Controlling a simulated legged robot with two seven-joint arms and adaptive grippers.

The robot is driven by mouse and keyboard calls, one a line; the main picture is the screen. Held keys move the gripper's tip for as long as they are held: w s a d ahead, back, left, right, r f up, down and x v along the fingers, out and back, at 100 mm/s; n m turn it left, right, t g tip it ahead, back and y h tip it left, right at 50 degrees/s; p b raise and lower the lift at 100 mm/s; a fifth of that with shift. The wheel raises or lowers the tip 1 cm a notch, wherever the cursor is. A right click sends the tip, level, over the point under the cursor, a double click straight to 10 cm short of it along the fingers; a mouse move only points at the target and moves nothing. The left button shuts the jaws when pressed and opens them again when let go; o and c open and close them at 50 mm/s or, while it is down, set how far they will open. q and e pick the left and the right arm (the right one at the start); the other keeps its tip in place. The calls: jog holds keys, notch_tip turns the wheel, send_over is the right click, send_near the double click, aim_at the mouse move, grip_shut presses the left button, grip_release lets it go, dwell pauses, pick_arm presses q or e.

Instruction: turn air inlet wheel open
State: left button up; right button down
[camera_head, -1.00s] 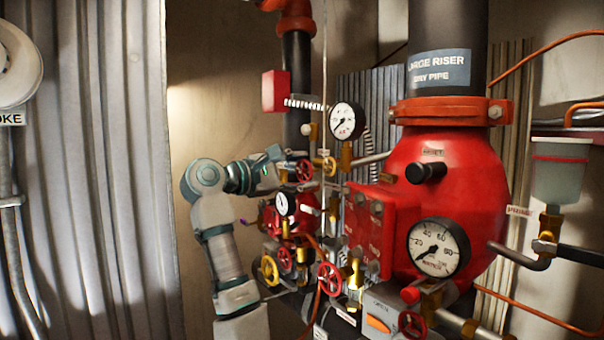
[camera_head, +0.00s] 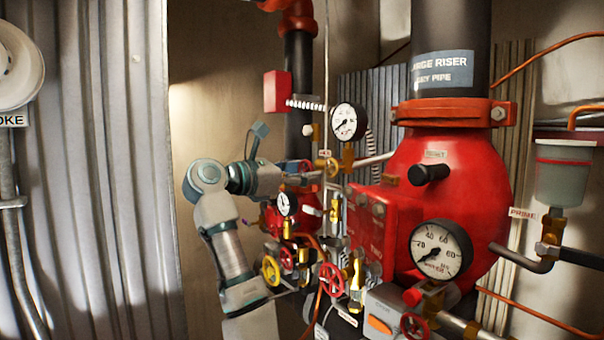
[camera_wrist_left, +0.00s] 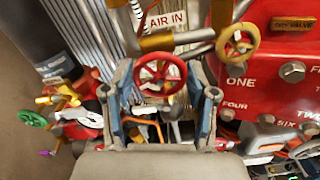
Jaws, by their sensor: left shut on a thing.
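The air inlet wheel is a small red handwheel (camera_wrist_left: 160,78) below an "AIR IN" label (camera_wrist_left: 166,20) in the left wrist view. My left gripper (camera_wrist_left: 163,90) has one finger on each side of it and is shut on its rim. In the head view my left gripper (camera_head: 292,181) reaches in from the left at the wheel, and the wheel (camera_head: 305,167) is partly hidden by the gripper. My right gripper is in neither view.
A yellow handwheel (camera_wrist_left: 237,43) sits close right of the held wheel, before a red numbered panel (camera_wrist_left: 285,90). A green handwheel (camera_wrist_left: 33,119) is at left. Gauges (camera_head: 347,122), pipes and the large red valve body (camera_head: 455,185) crowd the right. Bare wall (camera_head: 215,125) lies left.

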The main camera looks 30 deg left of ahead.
pick_arm(q)
jog(key=shift+r+n, duration=0.1)
jog(key=shift+n, duration=0.3)
jog(key=o, duration=1.2)
jog(key=shift+c, duration=0.2)
jog(key=shift+a, duration=0.1)
jog(key=shift+s, duration=0.1)
jog(key=v, duration=1.1)
jog(key=shift+s+a, duration=0.25)
jog(key=shift+s, duration=0.1)
